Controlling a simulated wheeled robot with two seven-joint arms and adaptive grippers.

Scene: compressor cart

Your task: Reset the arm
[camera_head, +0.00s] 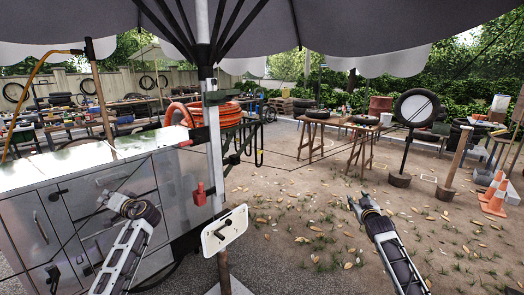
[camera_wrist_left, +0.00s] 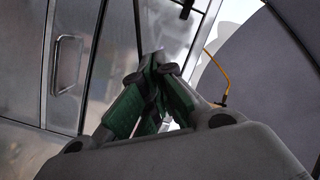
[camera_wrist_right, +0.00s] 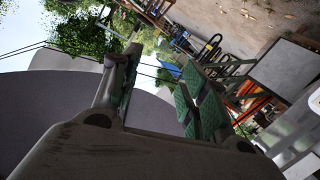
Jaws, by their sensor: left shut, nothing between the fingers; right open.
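My left gripper (camera_head: 108,196) is raised in front of the steel cart (camera_head: 172,185) at the left of the head view. In the left wrist view its green-padded fingers (camera_wrist_left: 155,62) meet, shut and empty, with a cabinet door behind them. My right gripper (camera_head: 354,202) is raised over open ground at the right of centre, apart from anything. In the right wrist view its fingers (camera_wrist_right: 160,78) stand apart with nothing between them.
Trestle tables (camera_head: 318,122) and orange cones (camera_head: 495,195) are farther off.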

